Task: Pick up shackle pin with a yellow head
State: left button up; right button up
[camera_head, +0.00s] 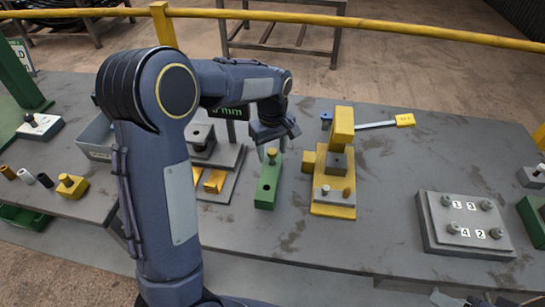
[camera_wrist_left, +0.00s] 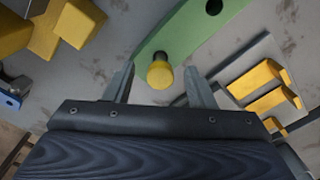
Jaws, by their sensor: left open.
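The shackle pin with a yellow head (camera_wrist_left: 160,74) stands in one end of a green block (camera_wrist_left: 185,32) in the left wrist view. In the head view the green block (camera_head: 267,186) lies on the grey table, with the pin (camera_head: 272,155) at its far end. My left gripper (camera_head: 272,146) is open above that end. In the left wrist view its fingers (camera_wrist_left: 159,82) are spread to either side of the yellow head, with nothing held. Whether the fingertips are level with the head I cannot tell.
A yellow fixture (camera_head: 334,165) stands close right of the green block. A grey stand with yellow blocks (camera_head: 214,181) is close on the left. A numbered plate (camera_head: 465,225) lies at the right. The table between the fixture and plate is clear.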

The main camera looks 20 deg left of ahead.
pick_arm(q)
jog(key=shift+f, duration=0.7)
jog(key=c, duration=0.9)
jog(key=shift+r, duration=0.15)
